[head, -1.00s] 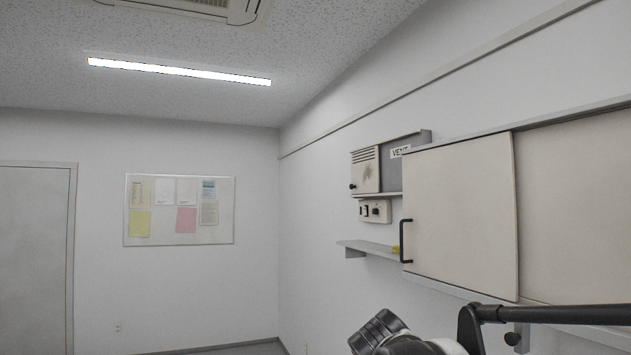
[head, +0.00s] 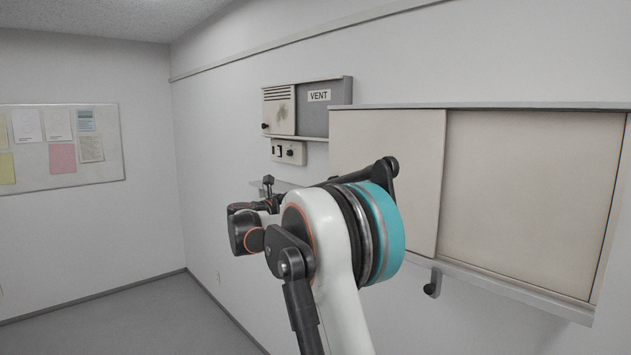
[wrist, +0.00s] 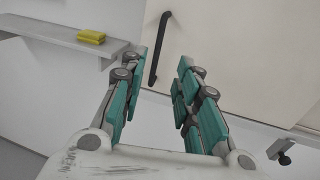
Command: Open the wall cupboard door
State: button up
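The wall cupboard (head: 535,190) hangs on the right-hand wall in the head view. Its cream front door panel (head: 400,150) covers the left part and overlaps a recessed panel on the right. In the wrist view the door (wrist: 230,50) carries a black upright bar handle (wrist: 158,50) near its left edge; my arm hides this handle in the head view. My gripper (wrist: 162,60) is open and empty, its teal-padded fingers spread either side of the handle's line. The handle appears ahead of the fingertips; I see no contact.
A grey shelf (wrist: 60,40) with a yellow block (wrist: 91,36) is left of the handle. A vent box (head: 325,95) and a switch box (head: 289,152) are on the wall left of the cupboard. A dark knob (head: 432,285) sits below the cupboard. Floor at left is clear.

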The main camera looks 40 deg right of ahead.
jog(key=p+x, duration=0.1)
jog(key=x, duration=0.6)
jog(key=p+x, duration=0.2)
jog(key=x, duration=0.5)
jog(key=shift+r, duration=0.2)
grip_shut()
